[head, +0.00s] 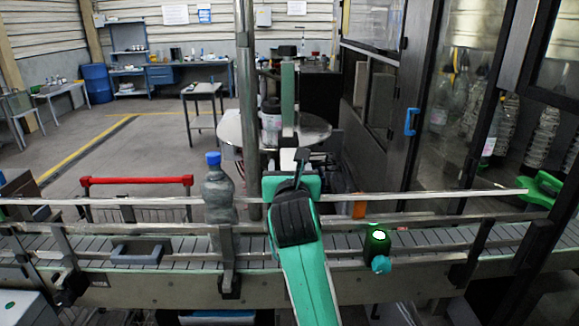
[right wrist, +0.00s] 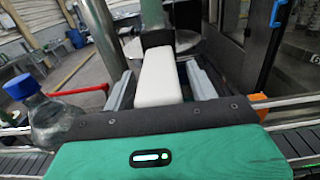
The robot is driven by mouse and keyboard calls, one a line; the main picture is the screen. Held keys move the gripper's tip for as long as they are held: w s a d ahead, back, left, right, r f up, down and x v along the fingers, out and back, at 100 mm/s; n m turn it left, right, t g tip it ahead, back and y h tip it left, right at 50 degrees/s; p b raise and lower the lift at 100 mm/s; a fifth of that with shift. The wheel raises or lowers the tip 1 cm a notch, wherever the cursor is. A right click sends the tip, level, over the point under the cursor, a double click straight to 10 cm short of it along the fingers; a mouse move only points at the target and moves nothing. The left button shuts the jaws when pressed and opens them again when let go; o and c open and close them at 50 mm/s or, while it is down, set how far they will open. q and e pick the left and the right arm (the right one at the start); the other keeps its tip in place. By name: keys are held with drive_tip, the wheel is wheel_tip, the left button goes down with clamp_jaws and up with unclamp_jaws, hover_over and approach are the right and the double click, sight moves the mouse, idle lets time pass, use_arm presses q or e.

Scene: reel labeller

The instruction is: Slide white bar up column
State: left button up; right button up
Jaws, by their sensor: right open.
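The white bar (right wrist: 158,80) shows in the right wrist view as a long pale block, pointing away from my right gripper (right wrist: 160,88). The gripper is open, with one grey finger on each side of the bar and a gap visible at both sides. In the head view my right gripper (head: 301,158) is above the conveyor, in front of an upright green column (head: 287,95). There the gripper and my teal arm hide most of what is around the bar. I cannot tell whether the fingers touch the bar. My left gripper is not in view.
A bottle with a blue cap (head: 214,190) stands on the conveyor (head: 180,243), left of my right gripper. Guide rails (head: 100,201) run along the conveyor. A steel post (head: 246,100) and a round table (head: 229,128) are behind. A dark glazed cabinet (head: 425,120) stands at right.

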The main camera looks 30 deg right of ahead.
drive_tip(key=shift+c, duration=0.2)
clamp_jaws()
wheel_tip(320, 180, up, 14)
drive_tip(key=p, duration=0.9)
drive_tip(key=shift+r, duration=0.15)
drive_tip(key=shift+o, duration=0.2)
unclamp_jaws()
drive_tip(key=shift+s, duration=0.1)
